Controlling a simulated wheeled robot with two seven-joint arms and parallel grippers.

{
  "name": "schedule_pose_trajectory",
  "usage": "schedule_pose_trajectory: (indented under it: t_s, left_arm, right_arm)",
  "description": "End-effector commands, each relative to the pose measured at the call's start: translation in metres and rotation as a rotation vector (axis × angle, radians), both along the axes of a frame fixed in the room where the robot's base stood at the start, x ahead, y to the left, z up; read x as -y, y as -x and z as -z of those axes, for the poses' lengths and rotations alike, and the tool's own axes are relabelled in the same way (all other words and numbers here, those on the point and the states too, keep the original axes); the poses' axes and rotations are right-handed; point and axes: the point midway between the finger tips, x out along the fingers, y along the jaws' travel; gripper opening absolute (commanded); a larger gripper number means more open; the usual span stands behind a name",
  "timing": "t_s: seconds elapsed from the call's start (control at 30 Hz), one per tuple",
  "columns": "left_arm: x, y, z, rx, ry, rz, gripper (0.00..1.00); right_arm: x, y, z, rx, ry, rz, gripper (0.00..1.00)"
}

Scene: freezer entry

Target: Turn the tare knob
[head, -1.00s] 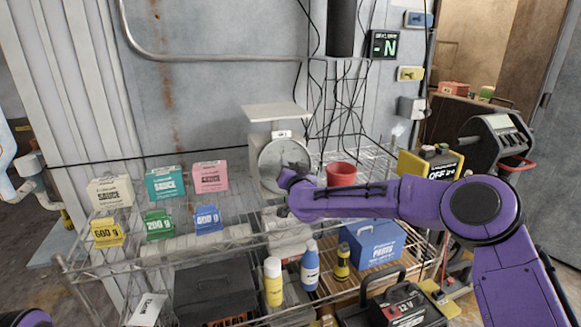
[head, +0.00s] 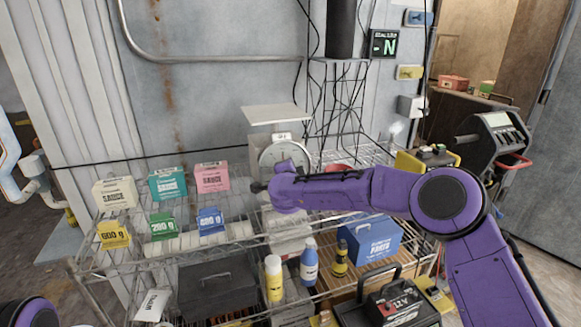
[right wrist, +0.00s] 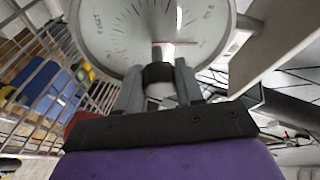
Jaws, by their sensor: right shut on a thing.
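A scale with a flat pale pan (head: 275,114) on top and a round white dial (head: 283,150) stands on the wire rack. The dial (right wrist: 120,30) fills the top of the right wrist view, with its marks and a red line visible. The dark tare knob (right wrist: 158,74) sticks out from the dial's lower part. My right gripper (right wrist: 159,88) has one finger on each side of the knob and is shut on it. In the head view my purple right wrist covers the lower part of the scale and hides the knob. My left gripper is out of view.
Sauce boxes (head: 168,183) and weight blocks (head: 162,226) stand left of the scale on the rack (head: 180,246). A red cup (head: 338,168) is behind my right forearm. Bottles (head: 310,262) and a blue toolbox (head: 372,240) are on the shelf below.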

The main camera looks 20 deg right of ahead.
Motion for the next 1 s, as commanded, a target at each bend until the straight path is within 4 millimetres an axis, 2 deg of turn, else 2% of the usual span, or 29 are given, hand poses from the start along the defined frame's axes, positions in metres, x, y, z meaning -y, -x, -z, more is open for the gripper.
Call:
schedule_pose_trajectory:
  t_s: [0.4, 0.9, 0.93, 1.0]
  left_arm:
    - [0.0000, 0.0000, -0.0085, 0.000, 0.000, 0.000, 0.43]
    - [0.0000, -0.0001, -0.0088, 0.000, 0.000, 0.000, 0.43]
    - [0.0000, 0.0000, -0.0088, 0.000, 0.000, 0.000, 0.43]
    - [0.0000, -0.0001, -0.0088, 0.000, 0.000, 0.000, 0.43]
  right_arm:
    - [0.0015, -0.0005, -0.0023, 0.000, -0.154, 0.063, 0.06]
    - [0.0018, -0.0005, -0.0020, -0.001, -0.169, 0.069, 0.06]
    - [0.0018, -0.0005, -0.0020, -0.001, -0.169, 0.069, 0.40]
    - [0.0016, -0.0005, -0.0017, -0.001, -0.169, 0.069, 0.60]
